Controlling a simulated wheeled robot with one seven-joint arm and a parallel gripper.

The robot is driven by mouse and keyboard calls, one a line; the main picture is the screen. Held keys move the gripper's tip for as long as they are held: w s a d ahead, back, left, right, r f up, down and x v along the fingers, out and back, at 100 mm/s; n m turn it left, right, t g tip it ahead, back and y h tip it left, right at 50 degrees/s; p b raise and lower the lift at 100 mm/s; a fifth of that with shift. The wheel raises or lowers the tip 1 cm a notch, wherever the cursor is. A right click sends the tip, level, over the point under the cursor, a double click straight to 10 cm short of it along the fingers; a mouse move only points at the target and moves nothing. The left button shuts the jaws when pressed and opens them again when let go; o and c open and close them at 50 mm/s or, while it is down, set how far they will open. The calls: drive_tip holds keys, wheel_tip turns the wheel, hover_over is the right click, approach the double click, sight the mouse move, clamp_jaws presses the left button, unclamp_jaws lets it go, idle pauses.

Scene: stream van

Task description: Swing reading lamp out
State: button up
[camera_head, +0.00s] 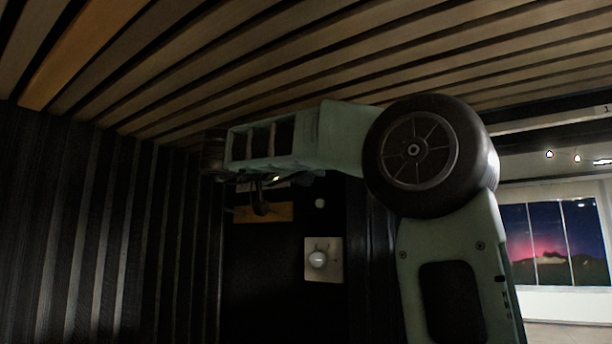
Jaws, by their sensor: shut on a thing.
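My pale green arm rises from the lower right, bends at a large dark joint and reaches left under the ceiling. My gripper (261,196) is small, dark and partly hidden below the far end of the arm. It appears shut on a dark part in front of a wooden plate (280,212) on the dark back wall. This dark part looks like the reading lamp (261,209), but its shape is hard to make out. The fingertips and the exact grip cannot be seen clearly.
A pale square plate (333,272) with a round white fitting (317,259) is on the dark wall below. The slatted ceiling (200,60) is close above my arm.

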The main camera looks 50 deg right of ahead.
drive_tip(key=shift+r+y+p, duration=0.3)
drive_tip(key=shift+r+p, duration=0.05)
drive_tip(key=shift+p, duration=0.4)
drive_tip(key=shift+a+f+y+p, duration=0.15)
drive_tip(key=shift+y+p, duration=0.35)
drive_tip(key=shift+p, duration=0.25)
drive_tip(key=o, duration=1)
drive_tip(key=a+b, duration=0.1)
drive_tip(key=a, duration=0.3)
drive_tip(key=a+r+b, duration=0.1)
drive_tip(key=a, duration=0.3)
drive_tip(key=w+a, duration=0.1)
drive_tip(key=a, duration=0.2)
drive_tip(key=shift+a+r+b, duration=0.25)
drive_tip(key=shift+a+b, duration=0.15)
